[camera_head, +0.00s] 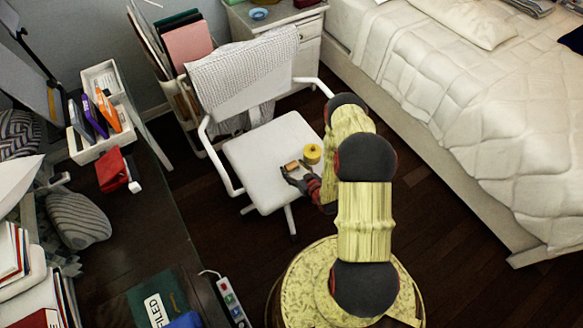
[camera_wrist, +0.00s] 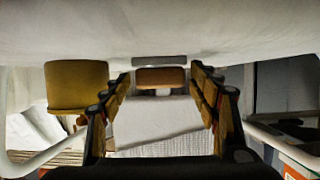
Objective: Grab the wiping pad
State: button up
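A small brown block, which looks like the wiping pad (camera_head: 291,165), lies on the white seat of the chair (camera_head: 262,150). My gripper (camera_head: 295,171) is low over the seat, with its fingers pointing at the block. In the wrist view the brown pad (camera_wrist: 160,77) sits centred between the tips of my open gripper (camera_wrist: 160,84). There is a visible gap on both sides, and neither finger appears to touch it. I cannot tell whether the tips reach fully past its sides.
A yellow round object (camera_head: 313,154) stands on the seat right of the pad; it shows at left in the wrist view (camera_wrist: 76,87). White armrests flank the seat, and a knit cloth (camera_head: 243,75) covers the backrest. A desk is at left, a bed (camera_head: 480,110) at right.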

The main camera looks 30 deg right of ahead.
jog(key=c, duration=0.9)
jog(key=shift+r, duration=0.1)
jog(key=shift+c, duration=0.2)
